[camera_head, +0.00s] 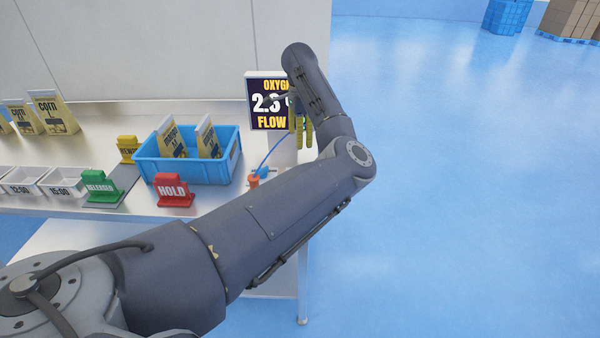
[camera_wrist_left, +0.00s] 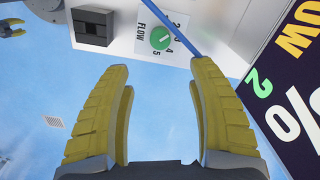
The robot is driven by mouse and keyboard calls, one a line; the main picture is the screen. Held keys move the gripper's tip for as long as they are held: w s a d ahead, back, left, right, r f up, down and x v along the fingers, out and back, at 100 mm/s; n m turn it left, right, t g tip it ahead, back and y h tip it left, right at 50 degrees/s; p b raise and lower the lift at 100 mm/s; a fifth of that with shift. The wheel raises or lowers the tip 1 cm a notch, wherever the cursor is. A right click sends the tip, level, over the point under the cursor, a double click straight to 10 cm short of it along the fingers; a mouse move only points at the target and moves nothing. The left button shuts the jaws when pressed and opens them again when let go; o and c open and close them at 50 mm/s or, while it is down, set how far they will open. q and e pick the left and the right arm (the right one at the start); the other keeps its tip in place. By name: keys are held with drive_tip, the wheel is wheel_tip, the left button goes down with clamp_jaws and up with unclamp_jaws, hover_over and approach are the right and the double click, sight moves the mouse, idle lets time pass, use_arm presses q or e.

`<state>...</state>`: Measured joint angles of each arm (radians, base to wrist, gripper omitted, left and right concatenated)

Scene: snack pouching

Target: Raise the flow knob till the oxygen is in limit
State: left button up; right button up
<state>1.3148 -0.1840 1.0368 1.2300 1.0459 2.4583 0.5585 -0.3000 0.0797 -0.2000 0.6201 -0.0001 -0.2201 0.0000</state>
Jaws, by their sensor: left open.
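The green flow knob (camera_wrist_left: 160,38) sits on a white dial plate with printed numbers and the word FLOW, in the left wrist view. Its white pointer mark is too small to read surely. My left gripper (camera_wrist_left: 162,75) is open, its yellow fingers apart and empty, with the knob beyond the gap between the tips. In the head view the left gripper (camera_head: 303,132) is beside the oxygen display (camera_head: 262,118), and the knob is hidden there. The display shows OXYGEN, FLOW and a number that looks like 2.3, partly covered by my arm.
A blue crate (camera_head: 188,168) with pouches stands on the steel table. A red HOLD sign (camera_head: 174,190), green RELEASED sign (camera_head: 102,189) and yellow sign (camera_head: 128,149) stand around it. A blue hose (camera_wrist_left: 184,27) passes close beside the knob. Open floor lies right of the table.

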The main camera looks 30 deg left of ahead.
use_arm(q)
wheel_tip(320, 180, down, 15)
drive_tip(key=shift+a+r, duration=0.1)
idle(0.4)
drive_tip(key=shift+o, duration=0.2)
clamp_jaws()
idle(0.3)
